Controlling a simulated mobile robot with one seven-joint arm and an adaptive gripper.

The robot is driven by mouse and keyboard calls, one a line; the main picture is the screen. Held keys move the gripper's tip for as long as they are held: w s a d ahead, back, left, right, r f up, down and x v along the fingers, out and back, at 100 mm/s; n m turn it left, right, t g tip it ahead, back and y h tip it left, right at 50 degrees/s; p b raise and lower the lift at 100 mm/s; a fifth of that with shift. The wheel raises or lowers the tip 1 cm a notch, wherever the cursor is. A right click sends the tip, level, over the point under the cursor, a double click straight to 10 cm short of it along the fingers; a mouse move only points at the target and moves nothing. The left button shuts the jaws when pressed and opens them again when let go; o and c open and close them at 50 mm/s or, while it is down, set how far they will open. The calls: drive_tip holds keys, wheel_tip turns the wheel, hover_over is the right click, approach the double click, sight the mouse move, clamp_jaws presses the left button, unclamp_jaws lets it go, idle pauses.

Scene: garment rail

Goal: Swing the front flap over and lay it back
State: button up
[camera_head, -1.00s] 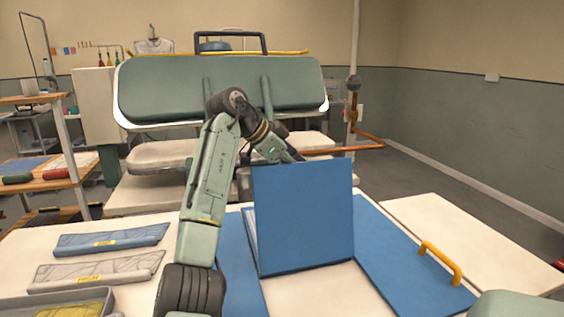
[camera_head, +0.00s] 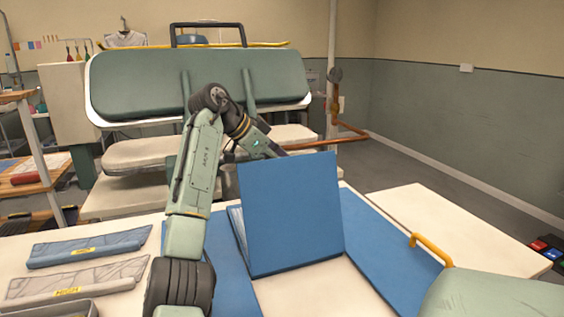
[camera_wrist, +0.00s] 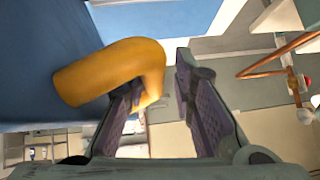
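The front flap (camera_head: 290,210) is a blue panel standing steeply tilted over the folding board, its broad face toward the head camera. A blue side panel (camera_head: 385,235) lies flat to its right, with a yellow handle (camera_head: 430,248). In the head view my arm reaches behind the flap, and the flap hides my gripper. In the wrist view my gripper (camera_wrist: 160,90) has its fingers apart. A yellow handle (camera_wrist: 110,68) on a blue panel (camera_wrist: 40,60) bends in beside the left finger, with a gap to the right finger. I cannot tell whether finger and handle touch.
A green padded press (camera_head: 200,85) stands behind the table. A bare white board (camera_head: 455,225) lies at right. A shelf (camera_head: 35,180) is at far left.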

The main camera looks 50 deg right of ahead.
drive_tip(key=shift+a+f, duration=0.15)
drive_tip(key=shift+f, duration=0.5)
drive_tip(key=v, duration=1.2)
drive_tip(key=shift+r, duration=0.65)
